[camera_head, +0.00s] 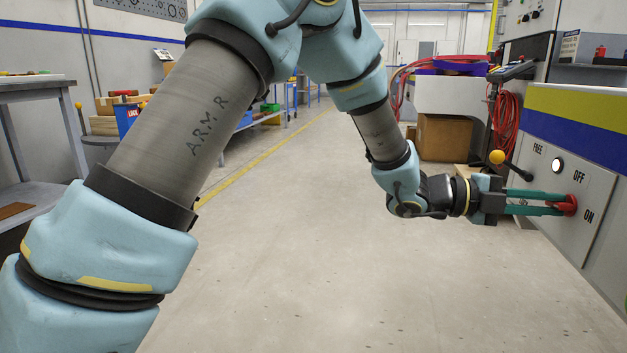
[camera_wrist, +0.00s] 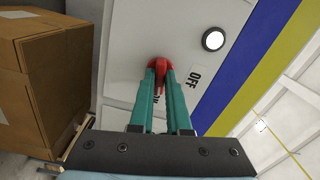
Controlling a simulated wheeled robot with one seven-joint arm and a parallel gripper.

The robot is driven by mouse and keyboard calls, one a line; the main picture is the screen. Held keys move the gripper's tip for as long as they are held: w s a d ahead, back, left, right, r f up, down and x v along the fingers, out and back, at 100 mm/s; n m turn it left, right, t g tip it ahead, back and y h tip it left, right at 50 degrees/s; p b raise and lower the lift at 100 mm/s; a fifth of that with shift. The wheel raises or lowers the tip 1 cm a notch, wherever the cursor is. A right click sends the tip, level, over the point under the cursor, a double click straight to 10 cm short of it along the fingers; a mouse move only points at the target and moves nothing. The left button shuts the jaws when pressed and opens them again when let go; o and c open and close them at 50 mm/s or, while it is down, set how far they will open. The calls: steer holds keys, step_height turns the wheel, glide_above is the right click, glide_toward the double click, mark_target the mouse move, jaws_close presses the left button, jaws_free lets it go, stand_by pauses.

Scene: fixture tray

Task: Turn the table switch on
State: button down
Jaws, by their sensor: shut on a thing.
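The table switch is a red rotary knob (camera_head: 571,204) on a light grey panel (camera_head: 545,224) at the right of the head view. "OFF" is printed above it and "ON" below right. My gripper (camera_head: 562,203) reaches in from the left, its green fingers shut on the knob. In the wrist view the red knob (camera_wrist: 158,64) sits between and just beyond the fingertips (camera_wrist: 161,78). "OFF" shows right of the fingers there, and "ON" is partly hidden behind them. I cannot tell which mark the knob points to.
A round white lamp (camera_head: 558,165) and a yellow-ball lever (camera_head: 497,157) are close to my gripper. A cardboard box (camera_head: 444,137) stands behind; it also shows in the wrist view (camera_wrist: 45,75). A workbench (camera_head: 40,93) is at left. The middle floor is clear.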

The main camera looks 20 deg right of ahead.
mark_target(551, 204)
steer(key=shift+f+m+b, duration=0.1)
steer(key=shift+m+b, duration=0.8)
steer(key=shift+b, duration=0.5)
steer(key=shift+f+b, duration=0.1)
steer(key=shift+b, duration=0.5)
steer(key=c, duration=0.9)
jaws_free()
steer(key=shift+r+m, duration=0.2)
steer(key=shift+m, duration=0.1)
steer(key=v, duration=0.5)
